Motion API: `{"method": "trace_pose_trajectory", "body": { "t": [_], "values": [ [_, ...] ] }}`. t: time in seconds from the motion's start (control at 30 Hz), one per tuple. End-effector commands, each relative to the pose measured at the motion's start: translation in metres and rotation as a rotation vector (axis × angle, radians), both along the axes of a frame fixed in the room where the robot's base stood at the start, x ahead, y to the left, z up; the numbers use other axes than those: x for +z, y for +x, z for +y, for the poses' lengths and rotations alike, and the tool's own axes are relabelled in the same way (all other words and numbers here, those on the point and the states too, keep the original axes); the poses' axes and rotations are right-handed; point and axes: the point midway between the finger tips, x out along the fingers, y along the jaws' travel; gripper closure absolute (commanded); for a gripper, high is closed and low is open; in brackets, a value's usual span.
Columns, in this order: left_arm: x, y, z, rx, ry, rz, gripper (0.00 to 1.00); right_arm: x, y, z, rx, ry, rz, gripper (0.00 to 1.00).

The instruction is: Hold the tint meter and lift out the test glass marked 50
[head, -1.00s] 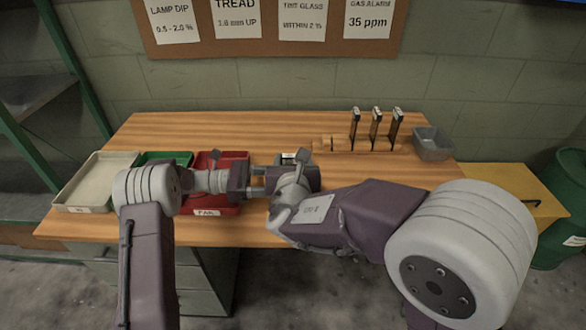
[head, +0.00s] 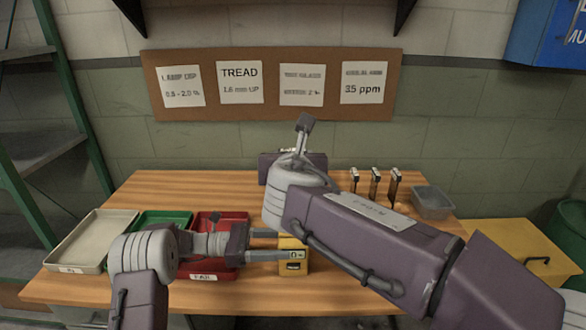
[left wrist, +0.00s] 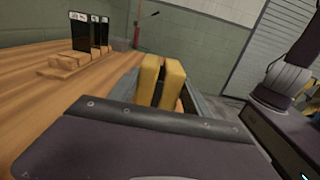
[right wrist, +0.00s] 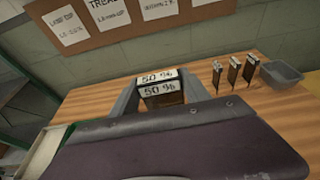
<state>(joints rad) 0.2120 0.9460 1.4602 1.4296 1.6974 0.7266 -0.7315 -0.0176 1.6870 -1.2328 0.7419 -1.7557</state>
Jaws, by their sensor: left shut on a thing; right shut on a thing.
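The yellow tint meter (head: 293,265) is upright near the table's front edge, right of the red tray. My left gripper (head: 278,246) is shut on it from the left. The left wrist view shows two yellow walls of the meter (left wrist: 173,82) between the fingers, with an empty gap between them. My right gripper (right wrist: 160,92) is shut on the test glass marked 50 % (right wrist: 160,88), a dark piece with a white label. In the head view my right gripper (head: 291,166) is raised above and behind the meter; its fingertips and the glass are mostly hidden there.
Several dark glasses (head: 375,182) stand upright in a wooden rack at the back right, beside a grey bin (head: 432,203). A beige tray (head: 68,262), a green tray (head: 147,217) and a red tray (head: 206,273) are on the left. A notice board (head: 270,102) hangs behind.

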Motion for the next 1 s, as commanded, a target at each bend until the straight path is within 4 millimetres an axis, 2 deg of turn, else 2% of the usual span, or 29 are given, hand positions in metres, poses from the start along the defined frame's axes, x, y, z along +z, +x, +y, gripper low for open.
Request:
{"method": "trace_pose_trajectory", "body": {
  "t": [0.1,0.13,0.2,0.23,0.57,0.67,0.9,1.0],
  "values": [
    [0.000,0.000,0.000,0.000,0.000,0.000,0.70,0.000,0.000,0.000,0.000,0.000,0.000,0.96],
    [0.000,0.000,0.000,0.000,0.000,0.000,0.41,0.000,0.000,0.000,0.000,0.000,0.000,0.96],
    [0.000,0.000,0.000,0.000,0.000,0.000,0.22,0.000,0.000,0.000,0.000,0.000,0.000,0.96],
    [0.000,0.000,0.000,0.000,0.000,0.000,0.18,0.000,0.000,0.000,0.000,-0.001,0.000,0.96],
    [0.000,0.000,0.003,0.001,0.000,0.000,0.18,0.000,0.000,0.000,-0.001,-0.001,0.000,0.96],
    [0.000,0.000,0.018,0.004,0.000,-0.001,0.18,0.000,0.000,0.000,-0.001,-0.001,0.000,0.96],
    [-0.001,-0.001,0.080,0.005,0.001,-0.002,0.18,0.000,0.000,0.000,-0.001,-0.001,0.000,0.96],
    [-0.001,-0.002,0.100,0.004,0.001,-0.001,0.18,0.000,0.000,0.000,-0.001,-0.001,-0.001,0.96]
  ]
}}
